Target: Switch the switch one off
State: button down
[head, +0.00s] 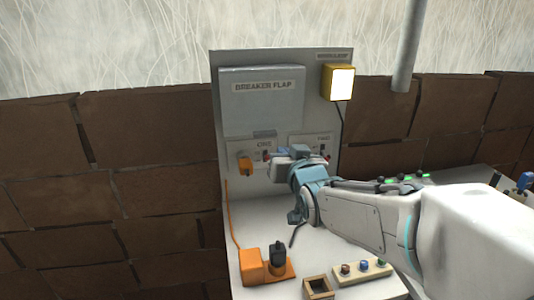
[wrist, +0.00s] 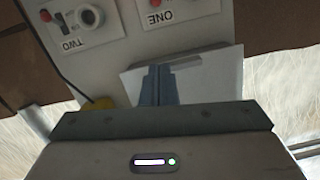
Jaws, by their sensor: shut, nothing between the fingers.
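The plate marked ONE (head: 262,145) is on the upright grey panel, under the breaker flap (head: 262,105). An orange plug (head: 246,166) sits in its socket. A small red part, likely switch one, shows beside my gripper in the head view; its position cannot be read. My gripper (head: 272,157) is in front of the panel between plates ONE and TWO, partly covering them. In the wrist view the picture is upside down; the closed fingers (wrist: 158,84) are empty and overlap the pale flap (wrist: 205,72). Plate ONE (wrist: 155,16) is cut off at the top edge.
Plate TWO (wrist: 78,25) has an empty-looking round socket and a red part. A lit yellow lamp (head: 340,82) is at the panel's upper right. An orange block (head: 252,266) with a black plug (head: 278,252), a wooden box (head: 318,288) and a knob strip (head: 362,271) stand below.

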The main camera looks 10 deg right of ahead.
jog(key=p, duration=0.1)
send_over(267, 158)
jog(key=s+d, duration=0.1)
jog(key=s, duration=0.2)
jog(key=f, duration=0.3)
jog(key=w+f, duration=0.1)
jog(key=f, duration=0.1)
jog(key=shift+a+f+p, duration=0.1)
jog(key=shift+f+p, duration=0.05)
jog(key=shift+p, duration=0.15)
jog(key=shift+s+f+b, duration=0.1)
jog(key=shift+f+b, duration=0.05)
jog(key=shift+b, duration=0.35)
jog(key=shift+t+b, duration=0.3)
jog(key=shift+b, duration=0.4)
jog(key=shift+s+f+t+b, duration=0.25)
jog(key=shift+f+t+b, duration=0.25)
jog(key=shift+b, duration=2.25)
